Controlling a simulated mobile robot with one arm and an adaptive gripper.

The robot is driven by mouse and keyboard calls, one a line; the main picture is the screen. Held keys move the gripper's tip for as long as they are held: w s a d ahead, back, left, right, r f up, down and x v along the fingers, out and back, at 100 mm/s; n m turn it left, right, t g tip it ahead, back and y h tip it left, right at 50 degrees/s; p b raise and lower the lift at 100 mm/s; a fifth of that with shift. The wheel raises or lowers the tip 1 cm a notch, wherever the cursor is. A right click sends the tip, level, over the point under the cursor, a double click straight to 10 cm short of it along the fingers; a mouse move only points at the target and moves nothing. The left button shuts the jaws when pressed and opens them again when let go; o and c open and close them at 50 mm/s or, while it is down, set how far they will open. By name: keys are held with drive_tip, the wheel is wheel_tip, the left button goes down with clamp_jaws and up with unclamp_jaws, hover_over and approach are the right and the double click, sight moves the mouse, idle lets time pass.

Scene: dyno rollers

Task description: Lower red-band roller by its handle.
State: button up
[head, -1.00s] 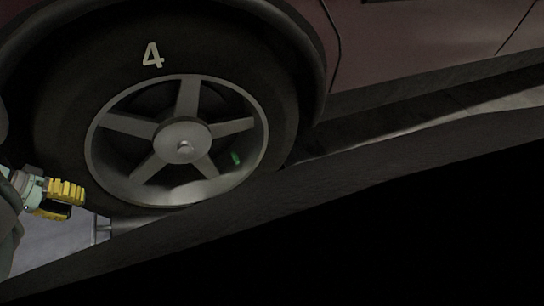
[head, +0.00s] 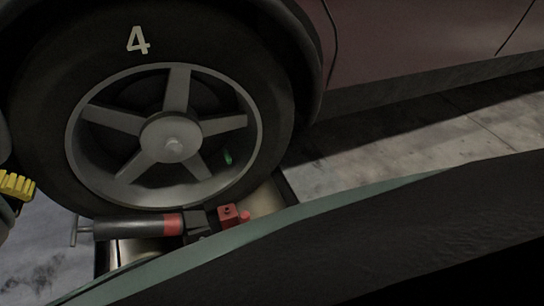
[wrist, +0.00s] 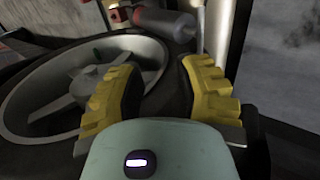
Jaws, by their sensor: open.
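A dark cylinder with a red band (head: 140,227) lies below the car wheel (head: 172,140) in the head view. A small T-shaped handle (head: 75,231) sticks out of its left end. In the wrist view the grey cylinder (wrist: 168,24) is at the top, beyond the fingertips, with red near its left end. My gripper (wrist: 160,75) has its two yellow fingers spread, with nothing held between them. In the head view only part of my gripper (head: 16,186) shows at the left edge, left of the handle and apart from it.
The tyre, marked 4, hangs close above the cylinder. A red block (head: 228,215) sits right of the cylinder, beside a metal roller surface (head: 265,200). Pale floor (head: 45,262) is open left of the handle. The head view's lower right is dark and blocked.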

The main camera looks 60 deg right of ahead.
drive_tip(key=a+b, duration=0.1)
drive_tip(key=w+b, duration=0.1)
drive_tip(key=a+b, duration=0.1)
drive_tip(key=b, duration=0.1)
drive_tip(key=shift+w+a+r, duration=0.25)
drive_tip(key=shift+a+r, duration=0.1)
drive_tip(key=shift+a+r+b, duration=0.1)
drive_tip(key=shift+r+b, duration=0.05)
drive_tip(key=shift+b, duration=0.35)
drive_tip(key=shift+w+r+b, duration=0.1)
drive_tip(key=shift+r+b, duration=0.1)
drive_tip(key=shift+b, duration=0.3)
drive_tip(key=shift+w+r, duration=0.1)
drive_tip(key=shift+r, duration=0.3)
